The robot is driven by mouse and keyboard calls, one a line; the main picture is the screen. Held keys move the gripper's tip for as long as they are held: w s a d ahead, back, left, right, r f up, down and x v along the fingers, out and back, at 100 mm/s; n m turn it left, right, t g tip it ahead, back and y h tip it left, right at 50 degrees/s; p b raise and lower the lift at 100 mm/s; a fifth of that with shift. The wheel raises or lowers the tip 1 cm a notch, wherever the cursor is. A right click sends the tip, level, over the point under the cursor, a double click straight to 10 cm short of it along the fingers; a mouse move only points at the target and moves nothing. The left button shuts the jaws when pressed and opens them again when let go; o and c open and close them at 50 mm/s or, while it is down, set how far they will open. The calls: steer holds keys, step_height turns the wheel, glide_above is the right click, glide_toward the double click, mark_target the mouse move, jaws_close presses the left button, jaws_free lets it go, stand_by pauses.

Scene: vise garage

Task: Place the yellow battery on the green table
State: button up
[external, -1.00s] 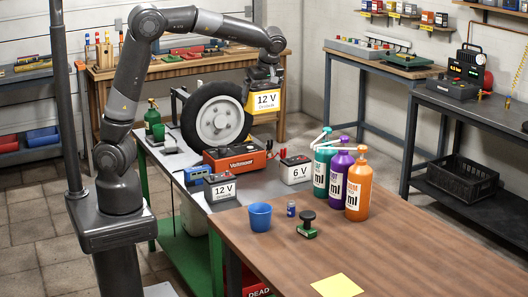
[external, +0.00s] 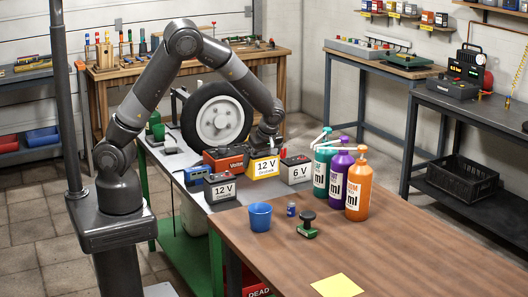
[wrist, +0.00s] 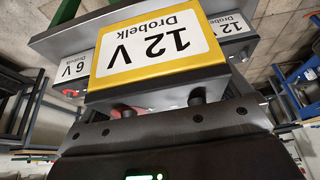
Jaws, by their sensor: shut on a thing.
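The yellow battery (external: 264,169), labelled 12 V, is upright at the grey top of the green table (external: 243,194). It is between the red battery and the 6 V battery. I cannot tell whether its base touches the tabletop. My gripper (external: 267,143) is above it, pointing down, shut on its top. In the wrist view the yellow battery (wrist: 160,45) fills the upper middle, with its label upside down; the hold on it is partly hidden by the gripper body.
Close neighbours are the red battery (external: 223,160), the grey 12 V battery (external: 220,188) and the 6 V battery (external: 296,170). A wheel (external: 219,122) stands behind. Bottles (external: 341,175) and a blue cup (external: 260,217) are on the wooden table (external: 420,235) in front.

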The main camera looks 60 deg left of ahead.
steer(key=shift+w+a+f, duration=0.8)
steer(key=shift+a+f, duration=1)
steer(key=shift+f, duration=0.05)
steer(key=shift+w+a+f, duration=0.75)
steer(key=shift+a+f, duration=1.05)
steer(key=shift+w+a+f, duration=0.8)
steer(key=shift+a+f, duration=1)
steer(key=shift+f, duration=0.05)
steer(key=shift+f, duration=0.1)
steer(key=o, duration=1.4)
